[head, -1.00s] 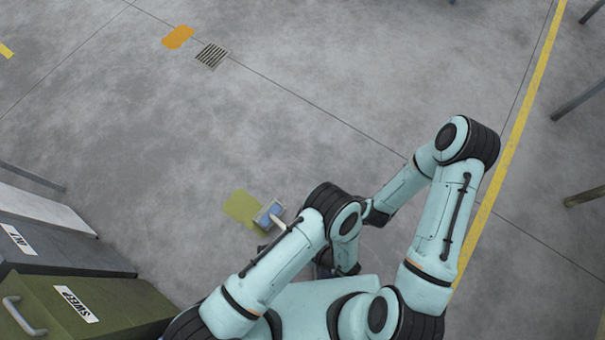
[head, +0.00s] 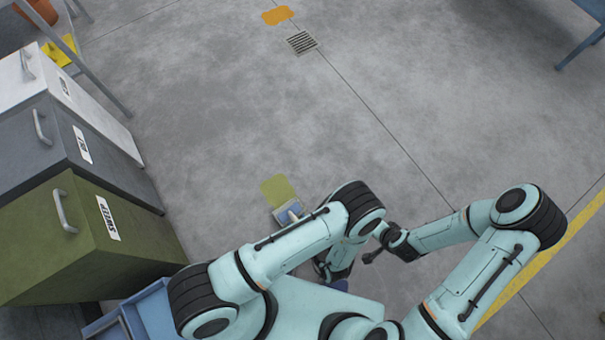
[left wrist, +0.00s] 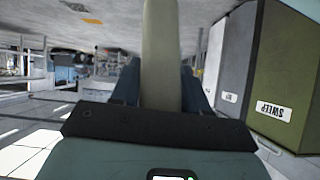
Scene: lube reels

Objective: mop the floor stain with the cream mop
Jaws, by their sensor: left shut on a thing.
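An olive-yellow stain (head: 279,188) lies flat on the grey floor in the head view. A small blue-grey mop head (head: 289,212), with a short pale length of handle, lies at the stain's near edge; my left arm hides the rest. In the left wrist view the cream mop handle (left wrist: 160,55) rises between the dark fingers of my left gripper (left wrist: 158,100), which is shut on it. In the head view my left gripper (head: 328,270) is mostly hidden below my forearm. My right gripper (head: 374,256) is small and dark beside it; its opening is unclear.
White, grey and olive bins (head: 125,235) stand at the left, the olive one labelled SWEEP. A blue container (head: 150,312) sits below them. An orange patch (head: 278,15) and a floor drain (head: 302,42) lie farther off. The middle floor is clear.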

